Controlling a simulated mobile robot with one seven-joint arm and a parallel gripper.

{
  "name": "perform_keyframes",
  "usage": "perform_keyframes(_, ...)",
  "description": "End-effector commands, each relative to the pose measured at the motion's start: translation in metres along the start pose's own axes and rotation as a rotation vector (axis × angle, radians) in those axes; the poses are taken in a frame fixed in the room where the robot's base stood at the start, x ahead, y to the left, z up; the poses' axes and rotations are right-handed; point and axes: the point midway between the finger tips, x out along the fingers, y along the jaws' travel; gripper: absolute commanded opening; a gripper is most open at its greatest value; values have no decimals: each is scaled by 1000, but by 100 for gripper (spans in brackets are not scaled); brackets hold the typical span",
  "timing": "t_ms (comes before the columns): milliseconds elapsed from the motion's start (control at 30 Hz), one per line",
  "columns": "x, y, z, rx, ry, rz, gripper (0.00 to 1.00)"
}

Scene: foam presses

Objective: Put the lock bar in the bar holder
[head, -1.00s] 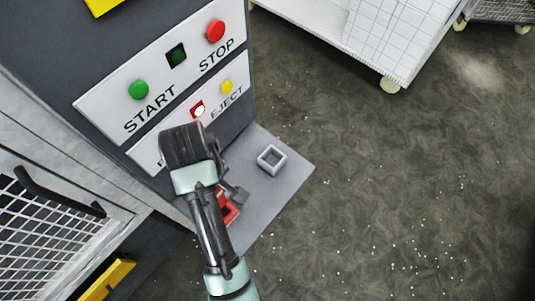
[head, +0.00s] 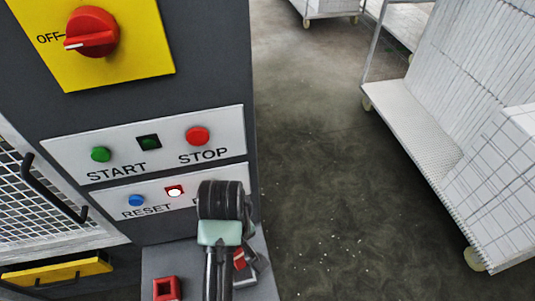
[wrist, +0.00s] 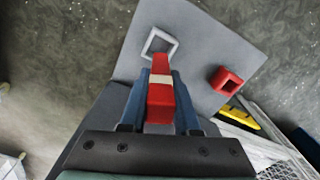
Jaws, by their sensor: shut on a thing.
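The lock bar (wrist: 160,98) is red with a white band. My gripper (wrist: 160,90) is shut on it, one finger on each side, and it also shows in part beside my wrist in the head view (head: 240,262). In the wrist view the bar's far end overlaps the near edge of a grey square socket (wrist: 173,46); I cannot tell whether it touches it. A red square socket (wrist: 219,77) is to the right on the same grey shelf, and shows left of my arm in the head view (head: 157,290). Which socket is the bar holder is not marked.
The grey shelf (head: 190,262) juts from a dark press panel with START, STOP and RESET buttons and a lit red-framed lamp (head: 174,191). A yellow plate with a red OFF switch (head: 92,32) is above. A white cart (head: 415,115) stands right; the floor between is clear.

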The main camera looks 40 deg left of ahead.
Motion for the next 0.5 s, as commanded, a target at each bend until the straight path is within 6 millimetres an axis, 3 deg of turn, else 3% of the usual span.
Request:
perform_keyframes(100,4,-3,-2,-11,0,0,0)
perform_keyframes(500,59,-3,-2,-12,0,0,0)
